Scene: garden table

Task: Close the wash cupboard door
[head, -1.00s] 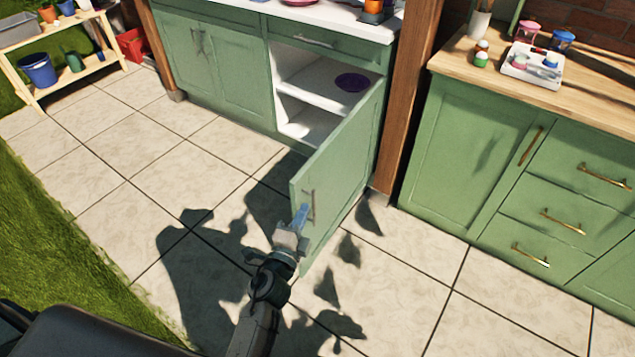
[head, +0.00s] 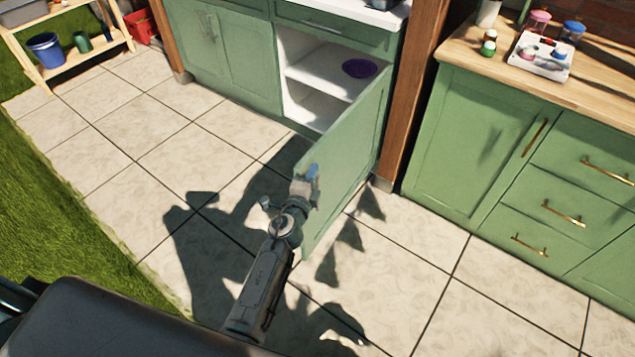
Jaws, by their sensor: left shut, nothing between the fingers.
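The green wash cupboard door (head: 345,160) stands wide open, swung out from the cabinet towards me on its right-hand side. Behind it the white cupboard inside shows, with a shelf (head: 318,75) bearing a purple dish (head: 359,68). My left gripper (head: 311,173) is shut and empty, at the upper free corner of the door, in front of its outer face. The gripper hides the door's handle. I cannot tell whether the fingers touch the door. My right gripper is not in view.
A wooden post (head: 412,90) stands right of the open cupboard. Green drawers under a wooden worktop (head: 520,70) are at the right. The paved floor (head: 150,180) left of the door is clear. A wooden rack (head: 75,60) with a blue bucket (head: 46,49) stands far left.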

